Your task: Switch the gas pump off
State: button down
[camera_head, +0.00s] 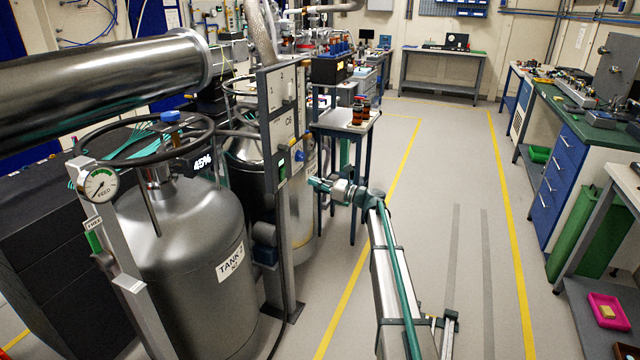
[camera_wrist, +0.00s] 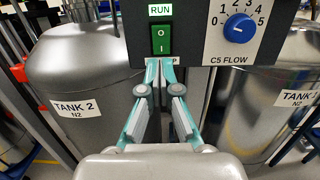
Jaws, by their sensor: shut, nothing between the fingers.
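In the wrist view a green rocker switch (camera_wrist: 160,38), marked O at the top and I at the bottom, sits on a dark panel (camera_wrist: 190,12). A lit green RUN sign (camera_wrist: 160,10) is above it. A label below the switch is mostly hidden by my fingers; only a final P shows. My gripper (camera_wrist: 165,68) is shut and empty, its tips just below the switch; I cannot tell whether they touch the panel.
Right of the switch is the blue C5 FLOW knob (camera_wrist: 239,28). The Tank 2 cylinder (camera_wrist: 80,75) and Tank 1 cylinder (camera_wrist: 265,100) stand behind the panel. In the head view, a small table with brown bottles (camera_head: 358,112) stands behind my gripper. The floor to the right is clear.

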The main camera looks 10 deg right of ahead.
aim_at(284, 171)
jog(key=p+x, duration=0.1)
jog(key=x, duration=0.8)
jog(key=shift+w+a+r, duration=0.1)
jog(key=shift+w+a, duration=0.15)
jog(key=shift+a, duration=0.05)
